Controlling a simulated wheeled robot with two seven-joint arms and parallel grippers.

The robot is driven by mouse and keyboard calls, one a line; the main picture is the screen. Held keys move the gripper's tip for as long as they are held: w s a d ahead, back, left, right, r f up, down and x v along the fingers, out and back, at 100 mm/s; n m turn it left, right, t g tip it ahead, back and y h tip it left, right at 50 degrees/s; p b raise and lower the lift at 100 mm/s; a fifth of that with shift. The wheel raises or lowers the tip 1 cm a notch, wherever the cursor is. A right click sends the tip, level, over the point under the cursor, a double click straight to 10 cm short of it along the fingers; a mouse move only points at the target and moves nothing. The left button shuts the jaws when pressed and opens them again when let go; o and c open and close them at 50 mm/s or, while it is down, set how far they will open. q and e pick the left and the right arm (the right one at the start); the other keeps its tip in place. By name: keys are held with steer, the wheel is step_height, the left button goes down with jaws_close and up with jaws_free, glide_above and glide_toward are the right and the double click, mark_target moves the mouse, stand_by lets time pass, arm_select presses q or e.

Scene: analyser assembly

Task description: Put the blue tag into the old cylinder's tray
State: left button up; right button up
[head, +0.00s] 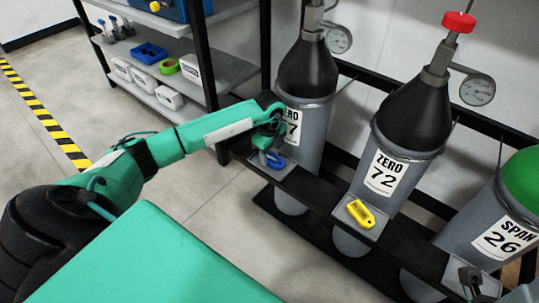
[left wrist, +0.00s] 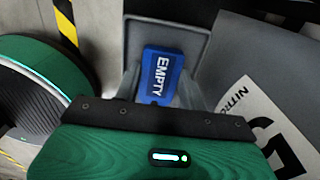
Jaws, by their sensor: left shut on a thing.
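The blue tag (head: 275,161), lettered EMPTY, is between the fingers of my left gripper (head: 268,153). The left wrist view shows the tag (left wrist: 162,76) over a grey tray (left wrist: 133,32), with a finger on each side. My left gripper (left wrist: 160,90) is shut on it. I cannot tell whether the tag touches the tray floor. My right gripper is not in view.
The middle cylinder (head: 400,150), labelled ZERO 72, has a yellow tag (head: 360,213) in its tray. A green-topped SPAN 26 cylinder (head: 490,232) stands at right. A dark rack bar (head: 325,203) runs along the trays. Shelves (head: 225,75) with bins stand behind my left arm.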

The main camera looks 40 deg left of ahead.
arm_select(q)
steer(key=shift+r, duration=0.1)
steer(key=shift+f, duration=0.2)
steer(key=o, duration=0.7)
steer(key=shift+r, duration=0.1)
